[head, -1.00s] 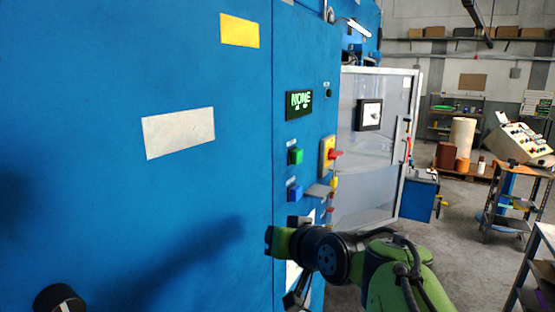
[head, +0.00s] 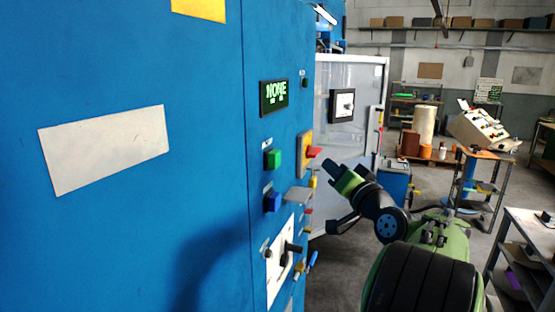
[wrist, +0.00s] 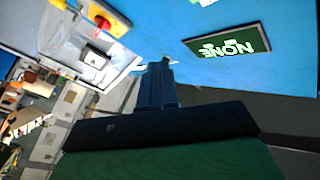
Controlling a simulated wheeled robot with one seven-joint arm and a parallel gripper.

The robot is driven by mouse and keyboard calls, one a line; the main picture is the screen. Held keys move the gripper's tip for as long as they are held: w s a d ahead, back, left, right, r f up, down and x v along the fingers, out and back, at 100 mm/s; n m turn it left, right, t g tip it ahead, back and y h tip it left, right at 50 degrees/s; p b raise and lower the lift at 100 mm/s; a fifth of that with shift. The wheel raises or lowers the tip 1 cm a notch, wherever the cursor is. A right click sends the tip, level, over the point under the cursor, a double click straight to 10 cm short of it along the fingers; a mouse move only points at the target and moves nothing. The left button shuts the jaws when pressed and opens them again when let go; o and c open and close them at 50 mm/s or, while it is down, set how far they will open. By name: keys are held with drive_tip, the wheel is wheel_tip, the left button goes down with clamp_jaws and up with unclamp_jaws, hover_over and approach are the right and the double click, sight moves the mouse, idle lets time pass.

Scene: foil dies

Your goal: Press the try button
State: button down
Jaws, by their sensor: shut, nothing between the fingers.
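The blue machine front carries a green button (head: 273,159) and, below it, a blue button (head: 272,202). The small labels above them are too small to read, so I cannot tell which is the try button. A dark display (head: 274,97) above them reads "NONE"; in the wrist view it (wrist: 228,46) shows upside down. My gripper (head: 330,165) is to the right of the buttons, apart from them. In the wrist view its fingers (wrist: 160,72) are together, with nothing held.
A red switch on a yellow plate (head: 306,155) sits right of the green button, near my gripper. A grey ledge (head: 298,195) juts out by the blue button. A lower plate (head: 276,268) has dark knobs. A glazed door (head: 350,95) stands behind.

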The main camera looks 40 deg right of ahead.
sight(274, 159)
drive_tip(key=w+a+p, duration=0.3)
drive_tip(key=w+a, duration=0.1)
drive_tip(key=w, duration=0.4)
drive_tip(key=shift+w, duration=0.3)
drive_tip(key=shift+w+f, duration=0.1)
idle(1.6)
drive_tip(key=shift+w+a, duration=0.15)
drive_tip(key=shift+w, duration=0.15)
drive_tip(key=shift+w+a, duration=0.25)
drive_tip(key=shift+w, duration=0.2)
idle(0.9)
drive_tip(key=shift+s+d, duration=0.1)
drive_tip(key=shift+s+d+b, duration=0.3)
drive_tip(key=shift+s+b, duration=0.45)
drive_tip(key=shift+d, duration=0.1)
